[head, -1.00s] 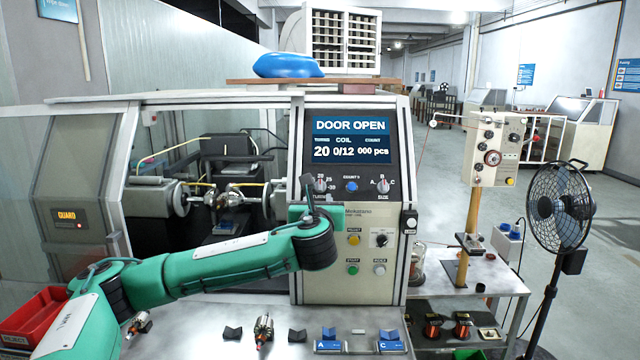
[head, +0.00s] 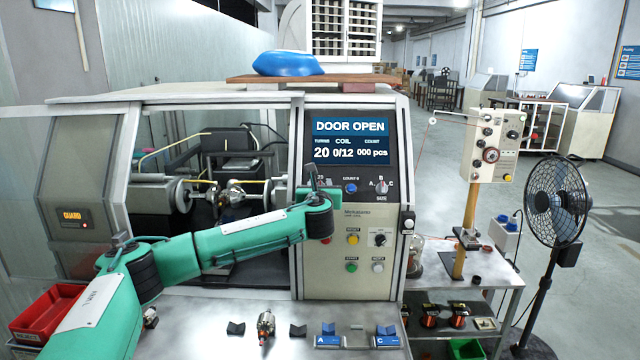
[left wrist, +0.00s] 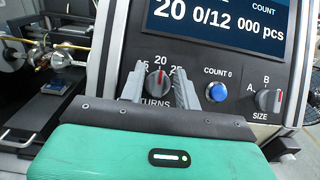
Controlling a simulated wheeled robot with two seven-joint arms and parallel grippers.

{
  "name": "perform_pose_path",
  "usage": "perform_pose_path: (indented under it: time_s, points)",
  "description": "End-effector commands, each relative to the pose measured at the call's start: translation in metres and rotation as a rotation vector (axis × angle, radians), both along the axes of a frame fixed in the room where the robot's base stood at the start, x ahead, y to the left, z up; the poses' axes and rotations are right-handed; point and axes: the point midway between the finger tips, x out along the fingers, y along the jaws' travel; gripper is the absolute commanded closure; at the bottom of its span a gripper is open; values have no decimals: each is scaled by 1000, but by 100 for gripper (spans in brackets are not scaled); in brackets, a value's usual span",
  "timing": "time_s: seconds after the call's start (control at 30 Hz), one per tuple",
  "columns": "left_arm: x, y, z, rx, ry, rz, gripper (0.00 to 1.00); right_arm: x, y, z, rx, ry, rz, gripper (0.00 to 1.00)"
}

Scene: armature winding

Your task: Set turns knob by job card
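The turns knob (left wrist: 157,82) is a dark round dial with a red mark, on the panel below the display (head: 350,140). In the left wrist view its pointer is near the 20 label. The display reads DOOR OPEN, turns 20, coil 0/12, count 000 pcs. My left gripper (left wrist: 160,92) is open, with one finger on each side of the knob in that view; I cannot tell whether they touch it. In the head view my left gripper (head: 315,181) covers most of the knob. My right gripper is not in view. No job card is readable.
The blue count button (left wrist: 217,91) and the size knob (left wrist: 267,101) sit to the right of the turns knob. An armature (head: 265,328) and blue A and C blocks (head: 328,338) lie on the bench.

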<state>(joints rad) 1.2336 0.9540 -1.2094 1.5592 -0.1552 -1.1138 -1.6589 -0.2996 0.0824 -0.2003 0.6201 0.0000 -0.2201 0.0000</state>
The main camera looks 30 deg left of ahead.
Motion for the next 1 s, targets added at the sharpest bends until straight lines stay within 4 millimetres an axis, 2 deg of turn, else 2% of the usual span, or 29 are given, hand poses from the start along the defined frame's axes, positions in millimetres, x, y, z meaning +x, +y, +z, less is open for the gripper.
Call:
perform_pose_path:
  time_s: [0.2, 0.37, 0.4, 0.77, 1.0]
  points:
    - [0, 0, 0, 0, 0, 0, 67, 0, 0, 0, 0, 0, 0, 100]
    - [0, 0, 0, 0, 0, 0, 97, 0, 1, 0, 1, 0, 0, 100]
    - [0, 0, 0, 0, 0, 0, 100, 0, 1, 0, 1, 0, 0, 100]
    - [0, 0, -2, -22, -11, 18, 100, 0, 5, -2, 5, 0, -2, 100]
    - [1, -1, -4, -109, -62, 88, 100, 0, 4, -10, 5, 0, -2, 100]
